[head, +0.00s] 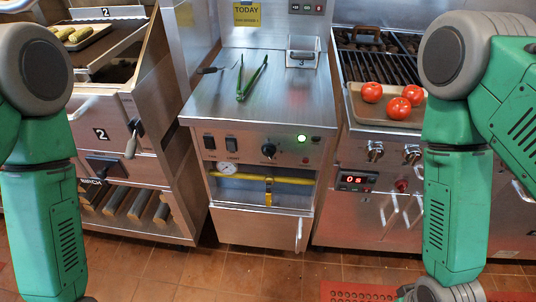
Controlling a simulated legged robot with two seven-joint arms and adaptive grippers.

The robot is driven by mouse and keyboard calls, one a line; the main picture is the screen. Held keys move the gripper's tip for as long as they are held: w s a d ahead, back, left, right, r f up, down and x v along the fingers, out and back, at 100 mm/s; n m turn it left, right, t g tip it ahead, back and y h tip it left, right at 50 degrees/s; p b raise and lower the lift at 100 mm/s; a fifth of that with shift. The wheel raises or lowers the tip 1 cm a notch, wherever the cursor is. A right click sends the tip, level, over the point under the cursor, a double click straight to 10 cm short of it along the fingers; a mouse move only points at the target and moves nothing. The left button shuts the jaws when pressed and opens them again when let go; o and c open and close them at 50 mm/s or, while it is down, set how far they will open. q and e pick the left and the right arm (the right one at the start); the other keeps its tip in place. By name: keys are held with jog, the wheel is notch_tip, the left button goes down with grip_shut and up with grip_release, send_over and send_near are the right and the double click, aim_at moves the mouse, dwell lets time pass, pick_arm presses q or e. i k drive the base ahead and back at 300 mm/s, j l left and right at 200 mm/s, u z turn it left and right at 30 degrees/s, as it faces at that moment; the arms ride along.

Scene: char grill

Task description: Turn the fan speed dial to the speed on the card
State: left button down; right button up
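A yellow card (247,14) is fixed to the back wall above the middle counter. Its top line reads TODAY; the smaller line below seems to say fan speed 1, but it is hard to read. A black dial (269,150) sits on the front panel of the middle steel cabinet, with small marks around it; its own label and its pointer setting are too small to read. My arms come in from the left and the right and hang down at the sides, apart from the cabinet.
Tongs (250,80) and a small metal basket (302,52) are on the counter (213,98). Tomatoes (398,108) lie on a tray at right. A red mat (362,291) lies on the floor.

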aim_at(268, 150)
jog(key=l+z, duration=0.1)
jog(key=l, duration=0.75)
jog(key=i+l+z, duration=0.1)
jog(key=l, duration=0.75)
